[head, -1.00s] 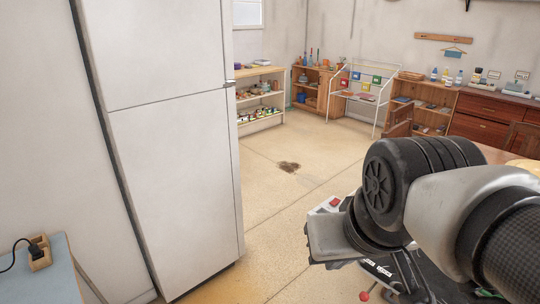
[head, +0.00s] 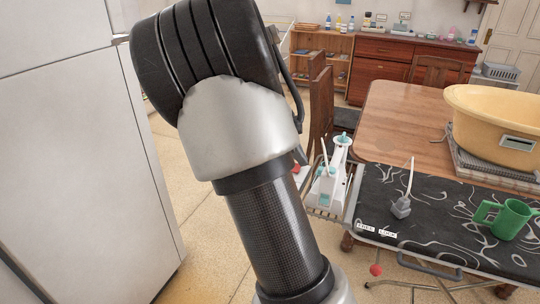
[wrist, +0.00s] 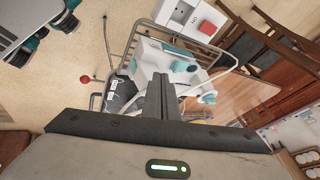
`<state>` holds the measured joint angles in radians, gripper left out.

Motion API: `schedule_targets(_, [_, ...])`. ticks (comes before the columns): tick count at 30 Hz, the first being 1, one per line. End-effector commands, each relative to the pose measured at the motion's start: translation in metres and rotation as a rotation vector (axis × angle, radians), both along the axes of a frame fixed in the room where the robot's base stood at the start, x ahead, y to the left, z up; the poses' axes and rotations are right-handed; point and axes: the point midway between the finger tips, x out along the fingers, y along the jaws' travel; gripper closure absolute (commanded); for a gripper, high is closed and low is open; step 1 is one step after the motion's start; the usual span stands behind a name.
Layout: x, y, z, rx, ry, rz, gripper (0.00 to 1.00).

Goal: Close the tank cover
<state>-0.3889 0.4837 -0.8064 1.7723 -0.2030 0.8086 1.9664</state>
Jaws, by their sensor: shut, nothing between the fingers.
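A white and teal appliance (head: 328,186), which looks like a steam iron station, stands in a wire rack at the end of the ironing board. It also shows in the wrist view (wrist: 150,58), just beyond my fingers. It has teal parts on top, but I cannot tell which is the tank cover or whether it is open. My gripper (wrist: 163,78) is shut and empty. Its fingertips overlap the appliance in the wrist view, and I cannot tell if they touch it. In the head view my arm hides the gripper.
A black patterned ironing board (head: 450,225) holds a green mug (head: 510,219) and a grey plug (head: 401,207). Behind it a wooden table (head: 405,125) carries a yellow basin (head: 490,115). A chair (head: 322,100) stands behind the rack. A white fridge (head: 75,150) stands left, with open floor between.

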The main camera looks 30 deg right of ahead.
Motion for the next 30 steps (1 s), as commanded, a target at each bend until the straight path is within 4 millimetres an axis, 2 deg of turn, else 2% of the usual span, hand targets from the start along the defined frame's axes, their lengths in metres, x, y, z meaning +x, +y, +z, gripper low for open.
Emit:
schedule_targets(1, [0.007,-0.008,-0.009,-0.042,-0.018,-0.049,1.00])
schedule_targets(8, [0.017,-0.027,-0.017,-0.111,-0.069,-0.146,1.00])
schedule_targets(21, [0.017,-0.071,-0.076,-0.108,-0.067,-0.146,1.00])
schedule_targets(30, [0.019,-0.081,-0.090,-0.107,-0.069,-0.142,1.00])
